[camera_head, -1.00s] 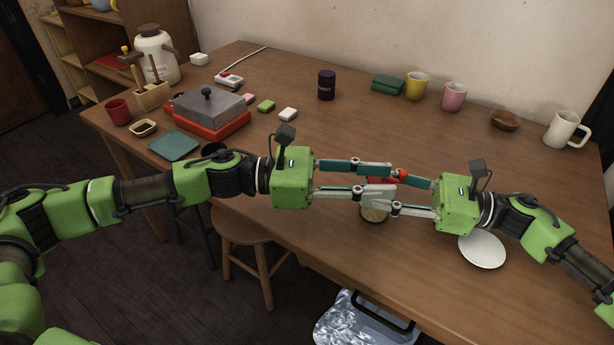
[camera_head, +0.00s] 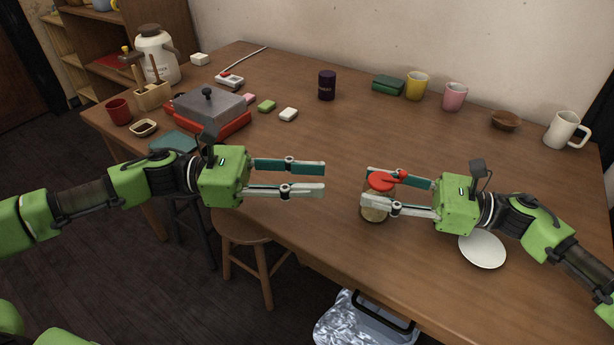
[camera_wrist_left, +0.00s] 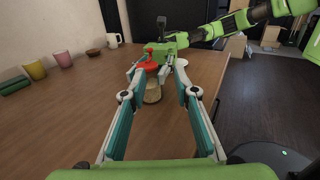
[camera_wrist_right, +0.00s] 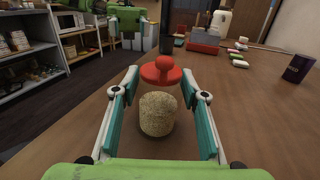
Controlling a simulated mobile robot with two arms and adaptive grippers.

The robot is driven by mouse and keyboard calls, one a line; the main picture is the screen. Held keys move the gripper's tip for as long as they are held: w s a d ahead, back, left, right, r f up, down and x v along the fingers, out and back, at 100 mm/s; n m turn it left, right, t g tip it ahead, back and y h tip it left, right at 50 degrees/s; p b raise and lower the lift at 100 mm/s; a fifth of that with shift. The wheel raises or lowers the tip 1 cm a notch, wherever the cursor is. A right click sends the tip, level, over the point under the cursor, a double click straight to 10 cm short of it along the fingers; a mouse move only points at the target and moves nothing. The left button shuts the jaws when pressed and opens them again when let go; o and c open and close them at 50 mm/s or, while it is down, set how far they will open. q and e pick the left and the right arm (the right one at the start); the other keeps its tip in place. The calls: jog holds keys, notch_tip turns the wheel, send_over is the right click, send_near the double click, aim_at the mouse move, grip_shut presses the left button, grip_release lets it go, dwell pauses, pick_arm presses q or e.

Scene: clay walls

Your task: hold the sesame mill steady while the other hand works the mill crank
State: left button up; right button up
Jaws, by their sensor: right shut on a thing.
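The sesame mill (camera_head: 373,213) is a small clear jar of pale seeds with a red crank top (camera_head: 381,181). It stands upright near the table's front edge. My right gripper (camera_head: 367,187) is shut on it from the right, its fingers along both sides. The mill also shows between those fingers in the right wrist view (camera_wrist_right: 158,115). My left gripper (camera_head: 323,179) is open and empty, to the left of the mill and apart from it. In the left wrist view, the mill (camera_wrist_left: 152,92) appears ahead, beyond the open fingers.
A white plate (camera_head: 482,250) lies on the table (camera_head: 330,135) below my right gripper. A red box-like grill with a grey lid (camera_head: 208,107) stands left behind my left arm. Cups and a purple can (camera_head: 327,86) stand at the back. The table's middle is clear.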

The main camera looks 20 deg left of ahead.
pick_arm(q)
jog(key=m+g+y, duration=0.2)
jog(key=g+y, duration=0.2)
jog(key=y, duration=0.9)
send_near(404, 173)
jog(key=x, duration=0.8)
jog(key=shift+d+f, duration=0.1)
jog(key=shift+f, duration=0.15)
grip_shut()
